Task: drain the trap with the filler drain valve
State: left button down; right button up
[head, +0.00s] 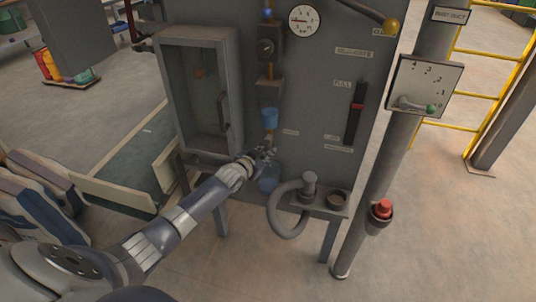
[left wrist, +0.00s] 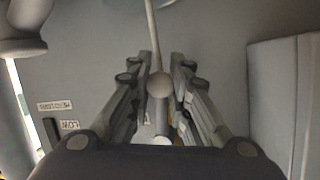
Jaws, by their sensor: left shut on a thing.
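My left gripper (head: 265,152) is at the front of the grey filler cabinet, below a blue cup-shaped part (head: 270,118) and above a second bluish, clear-looking vessel (head: 269,179). I cannot tell which of the two is the trap. In the left wrist view, the fingers (left wrist: 160,100) are shut around a thin pale rod ending in a round knob (left wrist: 159,84). I take this to be the drain valve's handle. In the head view the hand hides the valve, so its position cannot be told. My right gripper is not in view.
A glass-fronted box (head: 205,95) with a handle is left of the gripper. A post (head: 402,140) carries a lever plate (head: 426,87) and a red button (head: 382,210). A gauge (head: 304,20) is above.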

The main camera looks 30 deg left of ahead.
pick_arm(q)
jog(key=shift+f, duration=0.15)
jog(key=c, duration=1.4)
grip_release()
jog(key=shift+s, duration=0.1)
jog(key=shift+c, duration=0.2)
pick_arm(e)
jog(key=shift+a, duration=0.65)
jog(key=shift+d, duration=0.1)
pick_arm(q)
jog(key=shift+s+r, duration=0.2)
jog(key=shift+s, duration=0.15)
jog(key=v, duration=1.1)
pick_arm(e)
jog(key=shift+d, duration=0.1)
pick_arm(q)
jog(key=shift+s, duration=0.1)
